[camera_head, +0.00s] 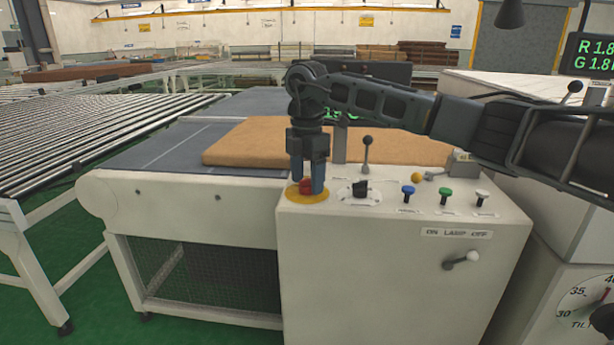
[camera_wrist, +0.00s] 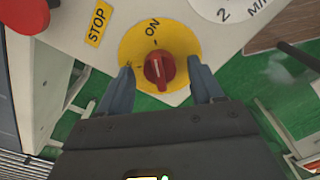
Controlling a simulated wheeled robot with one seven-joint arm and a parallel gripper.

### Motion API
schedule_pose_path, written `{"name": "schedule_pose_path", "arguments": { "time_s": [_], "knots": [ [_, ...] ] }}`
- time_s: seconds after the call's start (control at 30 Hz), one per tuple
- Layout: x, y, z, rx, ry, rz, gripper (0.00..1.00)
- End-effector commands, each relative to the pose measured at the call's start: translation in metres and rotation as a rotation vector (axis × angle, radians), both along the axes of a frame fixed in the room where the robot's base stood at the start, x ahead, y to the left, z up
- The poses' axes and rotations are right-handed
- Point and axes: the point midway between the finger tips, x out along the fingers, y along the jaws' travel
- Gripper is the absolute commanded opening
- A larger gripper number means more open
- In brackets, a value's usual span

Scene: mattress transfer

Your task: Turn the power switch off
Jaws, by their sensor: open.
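The power switch is a red rotary knob (camera_wrist: 159,69) on a round yellow plate (camera_wrist: 135,45) marked "ON" in the wrist view. In the head view the red knob (camera_head: 306,187) sits at the left of the control panel top, on its yellow plate (camera_head: 295,198). My gripper (camera_head: 308,185) points down right over the knob, with its blue fingers on either side. In the wrist view the fingers of my gripper (camera_wrist: 160,85) are apart, one on each side of the knob, with gaps between. The plate's lower markings are partly hidden.
The white control panel (camera_head: 400,270) also carries a black lever (camera_head: 366,150), a black selector (camera_head: 360,188), and blue (camera_head: 408,192), green (camera_head: 445,194) and white (camera_head: 482,196) knobs. A brown mattress (camera_head: 250,143) lies on the conveyor behind. A red button (camera_wrist: 24,14) is at the wrist view's upper left.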

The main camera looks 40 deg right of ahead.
Motion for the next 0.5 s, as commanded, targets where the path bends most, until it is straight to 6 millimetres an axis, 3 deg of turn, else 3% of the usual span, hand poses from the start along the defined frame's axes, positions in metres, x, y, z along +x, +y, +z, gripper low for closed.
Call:
{"name": "schedule_pose_path", "arguments": {
  "time_s": [0.07, 0.5],
  "knots": [
    [0.0, 0.0, 0.0, 0.0, 0.0, 0.0, 0.64],
    [0.0, 0.0002, 0.0003, 0.0, 0.0, 0.001, 0.22]
  ]
}}
